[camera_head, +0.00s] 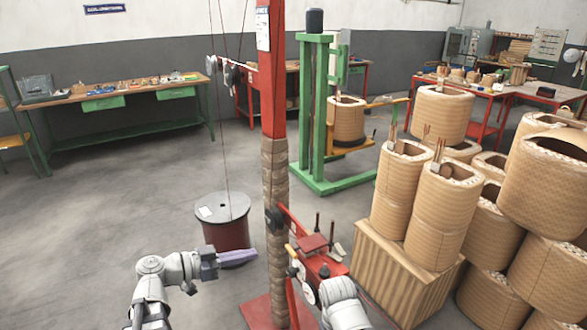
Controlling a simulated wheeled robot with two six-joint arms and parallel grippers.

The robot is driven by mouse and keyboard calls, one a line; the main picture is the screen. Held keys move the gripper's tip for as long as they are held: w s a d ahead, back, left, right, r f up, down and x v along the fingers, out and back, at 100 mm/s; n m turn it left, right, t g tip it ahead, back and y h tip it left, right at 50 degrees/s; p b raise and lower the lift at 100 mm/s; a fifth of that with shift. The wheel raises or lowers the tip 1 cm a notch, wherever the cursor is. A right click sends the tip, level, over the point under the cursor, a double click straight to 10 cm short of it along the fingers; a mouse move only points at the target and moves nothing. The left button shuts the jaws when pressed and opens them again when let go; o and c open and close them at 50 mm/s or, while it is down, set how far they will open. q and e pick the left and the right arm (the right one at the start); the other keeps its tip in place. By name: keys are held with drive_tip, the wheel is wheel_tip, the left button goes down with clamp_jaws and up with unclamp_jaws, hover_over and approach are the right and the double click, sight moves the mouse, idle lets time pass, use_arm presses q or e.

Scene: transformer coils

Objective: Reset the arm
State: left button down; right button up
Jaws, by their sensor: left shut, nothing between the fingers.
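My left arm comes in from the bottom left, bent, with its white links in view. Its left gripper (250,258) points to the right, shut and empty, just in front of a dark red spool. Part of my right arm shows at the bottom middle, in front of the red machine. Its gripper cannot be made out there.
A dark red spool (224,228) with a grey top stands behind my left gripper. A red post (272,90) rises beside it. A red machine (318,268) stands right of the post. Several tan coils (398,190) are stacked at right. Grey floor at left is clear.

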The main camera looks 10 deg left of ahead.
use_arm(q)
drive_tip(key=s+d+f+n+g+y+p, duration=0.2)
drive_tip(key=s+d+f+g+y+p, duration=0.35)
drive_tip(key=d, duration=0.65)
drive_tip(key=s+f+n+g+y+p, duration=0.1)
drive_tip(key=s+n+g+y+p, duration=0.2)
drive_tip(key=s+y, duration=0.4)
drive_tip(key=shift+s+d+f+n+g+y+p, duration=0.15)
drive_tip(key=shift+d+f+n+g+y+p, duration=0.2)
drive_tip(key=shift+n+y+p, duration=0.5)
use_arm(e)
wheel_tip(320, 180, up, 10)
drive_tip(key=shift+r, duration=0.2)
use_arm(q)
drive_tip(key=shift+a, duration=0.15)
